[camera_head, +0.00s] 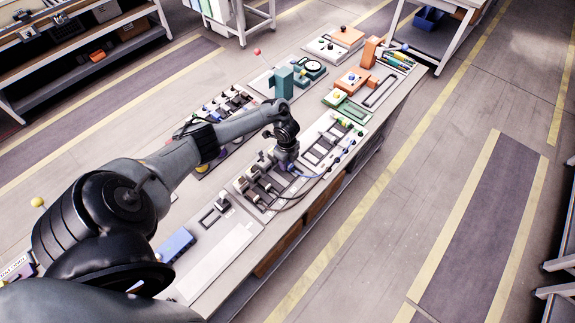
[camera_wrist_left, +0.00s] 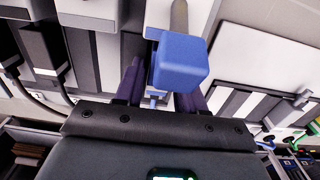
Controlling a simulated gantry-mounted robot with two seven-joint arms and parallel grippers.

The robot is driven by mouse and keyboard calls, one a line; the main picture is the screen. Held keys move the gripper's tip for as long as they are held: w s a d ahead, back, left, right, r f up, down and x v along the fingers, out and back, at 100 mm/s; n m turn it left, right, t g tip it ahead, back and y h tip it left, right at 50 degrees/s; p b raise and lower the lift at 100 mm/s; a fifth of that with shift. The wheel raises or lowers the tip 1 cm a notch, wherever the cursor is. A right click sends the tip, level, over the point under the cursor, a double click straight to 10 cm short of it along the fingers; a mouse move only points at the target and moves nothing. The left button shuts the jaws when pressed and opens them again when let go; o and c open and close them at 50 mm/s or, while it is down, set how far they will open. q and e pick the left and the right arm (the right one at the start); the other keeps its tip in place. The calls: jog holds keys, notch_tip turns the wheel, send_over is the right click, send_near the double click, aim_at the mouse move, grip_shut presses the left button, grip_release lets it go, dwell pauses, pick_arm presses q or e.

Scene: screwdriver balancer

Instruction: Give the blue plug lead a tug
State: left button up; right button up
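My left gripper (camera_head: 287,166) is low over the panel of black and grey plugs on the bench. In the left wrist view its two dark fingers (camera_wrist_left: 162,88) stand apart, with a blue block (camera_wrist_left: 180,62) at them, overlapping the right finger. The block, seemingly the blue plug, has a grey rod above it. A short blue piece shows between the fingers below the block. Whether the fingers press on the block is hidden. A blue lead (camera_head: 311,176) curves from beside the gripper to the right in the head view. My right gripper is in neither view.
Black plugs with black cables (camera_wrist_left: 42,50) stand close on the left in the wrist view. A white slotted panel (camera_head: 325,143) lies right of the gripper. A blue box (camera_head: 175,244) sits at the bench's near end. Orange and green fixtures stand farther along.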

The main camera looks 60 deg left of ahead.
pick_arm(q)
grip_shut()
jog(key=shift+d, duration=0.15)
dwell(1.0)
dwell(0.4)
jog(key=shift+o, duration=1.4)
grip_release()
